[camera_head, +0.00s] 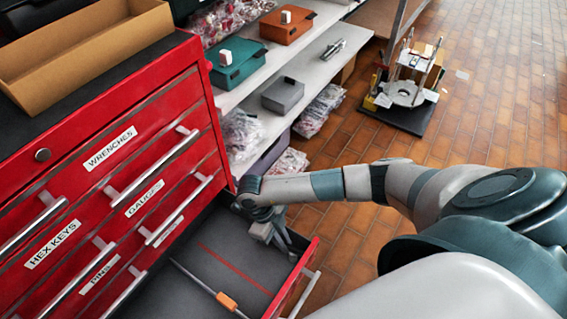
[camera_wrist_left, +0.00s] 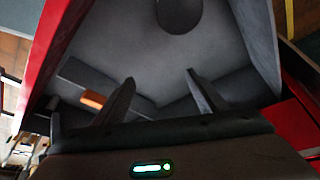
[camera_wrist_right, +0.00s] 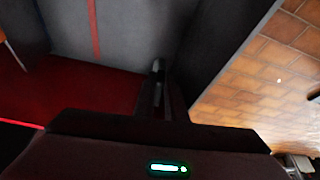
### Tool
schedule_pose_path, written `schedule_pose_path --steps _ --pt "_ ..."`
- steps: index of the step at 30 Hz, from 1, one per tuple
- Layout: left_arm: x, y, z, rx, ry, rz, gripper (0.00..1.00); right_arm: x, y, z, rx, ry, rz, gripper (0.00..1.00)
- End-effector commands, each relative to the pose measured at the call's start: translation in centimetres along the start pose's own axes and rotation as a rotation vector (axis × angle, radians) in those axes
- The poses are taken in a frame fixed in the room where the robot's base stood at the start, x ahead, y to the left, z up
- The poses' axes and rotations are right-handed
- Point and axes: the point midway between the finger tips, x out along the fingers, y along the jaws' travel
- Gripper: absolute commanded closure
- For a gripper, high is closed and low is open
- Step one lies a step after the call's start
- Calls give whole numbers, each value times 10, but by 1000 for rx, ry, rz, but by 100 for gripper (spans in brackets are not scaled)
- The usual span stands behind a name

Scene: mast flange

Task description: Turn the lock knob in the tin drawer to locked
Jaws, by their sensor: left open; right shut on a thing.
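A dark-lined drawer (camera_head: 190,268) stands pulled out at the bottom of a red chest, with a red line on its floor. I cannot read which drawer it is. My right gripper (camera_head: 272,232) is at the drawer's right side wall. In the right wrist view its fingers (camera_wrist_right: 163,88) are close together at the dark wall (camera_wrist_right: 218,60); they appear shut on it, the contact partly hidden. My left gripper (camera_wrist_left: 163,92) is open and empty in its wrist view, over a dark-lined interior. No lock knob can be made out inside the drawer.
A rod with an orange sleeve (camera_head: 226,300) lies across the drawer. A small round dark knob (camera_head: 43,155) is on the chest's front. Shelves at the back hold a teal box (camera_head: 237,62) and an orange box (camera_head: 287,25). A rig (camera_head: 405,92) stands on the tiled floor.

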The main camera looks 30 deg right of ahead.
Motion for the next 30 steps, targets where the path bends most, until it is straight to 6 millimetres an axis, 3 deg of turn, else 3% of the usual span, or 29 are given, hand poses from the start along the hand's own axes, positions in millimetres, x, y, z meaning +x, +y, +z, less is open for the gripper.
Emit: schedule_pose_path --steps 5,6,8,20,30 --pt "0 2 -1 1 3 3 34 -1 0 0 0 -1 -1 100" --pt "0 2 -1 1 3 3 34 -1 0 0 -1 -1 -1 80" --pt "-1 2 -1 2 3 4 34 -1 -1 0 -1 -1 -1 70" --pt "-1 5 8 0 -12 9 34 0 -3 0 3 0 -6 70" --pt "-1 3 1 1 1 6 34 0 -4 0 -7 1 -12 70"
